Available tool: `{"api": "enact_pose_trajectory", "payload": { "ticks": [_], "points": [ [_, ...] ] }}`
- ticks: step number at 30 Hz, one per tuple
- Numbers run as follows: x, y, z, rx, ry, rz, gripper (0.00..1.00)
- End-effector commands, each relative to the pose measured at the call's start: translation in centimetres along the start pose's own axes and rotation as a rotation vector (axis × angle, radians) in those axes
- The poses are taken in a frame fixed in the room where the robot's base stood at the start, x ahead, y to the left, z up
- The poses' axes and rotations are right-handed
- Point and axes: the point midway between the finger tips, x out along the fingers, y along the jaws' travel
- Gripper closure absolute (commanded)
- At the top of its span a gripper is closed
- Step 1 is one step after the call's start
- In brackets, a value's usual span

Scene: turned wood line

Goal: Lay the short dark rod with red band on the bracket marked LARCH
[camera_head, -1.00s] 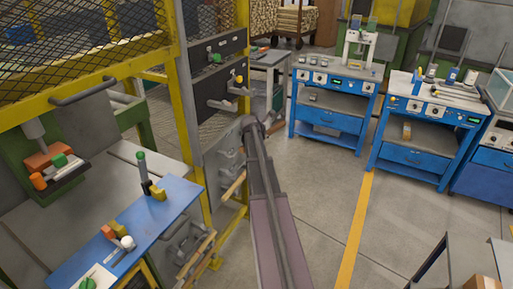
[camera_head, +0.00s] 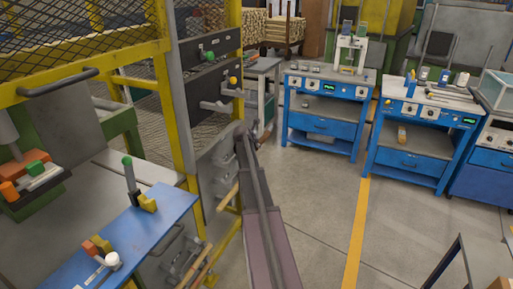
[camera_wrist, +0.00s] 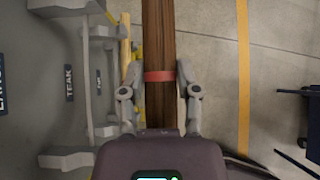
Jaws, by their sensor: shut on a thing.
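In the wrist view, my gripper (camera_wrist: 162,78) is shut on the dark brown rod (camera_wrist: 158,35) at its red band (camera_wrist: 159,76). The rod points away from me, and its far end is cut off by the top edge. One label reads TEAK (camera_wrist: 69,83). Another at the far left edge (camera_wrist: 3,90) is cut off and seems to read LARCH. In the head view my arm reaches toward the bracket boards (camera_head: 209,48); the held rod cannot be made out there.
A light wooden rod (camera_wrist: 125,50) lies left of the held rod. In the head view, a yellow frame (camera_head: 178,110) and a blue bench top (camera_head: 130,235) stand left. Blue workbenches (camera_head: 325,120) stand at the back. The floor right of my arm is open.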

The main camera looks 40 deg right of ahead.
Motion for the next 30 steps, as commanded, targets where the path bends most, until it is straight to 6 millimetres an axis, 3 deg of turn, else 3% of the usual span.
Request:
{"api": "enact_pose_trajectory", "payload": {
  "ticks": [11,30],
  "points": [
    [0.1,0.7,0.1,0.002,0.000,-0.001,1.00],
    [0.4,4.8,0.0,0.002,-0.001,-0.001,1.00]
  ]
}}
